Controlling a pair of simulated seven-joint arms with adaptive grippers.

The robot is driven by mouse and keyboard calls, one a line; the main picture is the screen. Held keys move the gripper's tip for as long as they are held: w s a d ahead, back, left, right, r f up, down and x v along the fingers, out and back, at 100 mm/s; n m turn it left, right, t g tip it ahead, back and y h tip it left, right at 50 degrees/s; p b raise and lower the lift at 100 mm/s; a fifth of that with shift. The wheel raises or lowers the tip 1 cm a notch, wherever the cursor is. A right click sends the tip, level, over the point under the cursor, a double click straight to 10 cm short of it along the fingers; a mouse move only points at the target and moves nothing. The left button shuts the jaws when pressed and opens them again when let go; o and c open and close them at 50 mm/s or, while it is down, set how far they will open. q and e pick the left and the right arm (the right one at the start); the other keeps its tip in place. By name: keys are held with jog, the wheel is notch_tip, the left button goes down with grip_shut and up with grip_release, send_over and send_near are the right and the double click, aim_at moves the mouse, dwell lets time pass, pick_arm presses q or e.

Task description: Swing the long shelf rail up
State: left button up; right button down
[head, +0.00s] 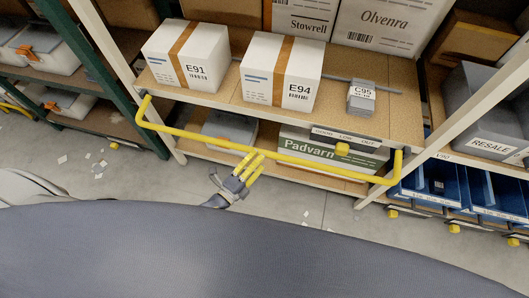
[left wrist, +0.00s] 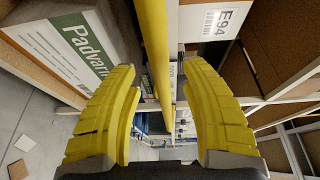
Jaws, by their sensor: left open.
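The long yellow shelf rail (head: 320,164) runs across the front of the rack. Its two short end arms rise from the bar to the left and right posts, so the bar hangs below the middle board's front edge. My left gripper (head: 252,165) is at the bar, left of its middle, with its yellow fingers pointing up at it. In the left wrist view, the rail (left wrist: 156,45) runs between the two spread fingers (left wrist: 160,66), with gaps on both sides. The fingers are open and not closed on it. My right gripper is not in view.
Boxes E91 (head: 186,57) and E94 (head: 281,72) and a grey stack marked C95 (head: 361,97) stand on the middle board (head: 225,93). A Padvarn box (head: 300,143) sits below, behind the rail. Blue bins (head: 437,185) are at right. Scraps lie on the floor (head: 90,180).

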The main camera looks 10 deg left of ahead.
aim_at(264, 153)
pick_arm(q)
jog(key=shift+x, duration=2.1)
jog(key=shift+c, duration=0.2)
grip_shut()
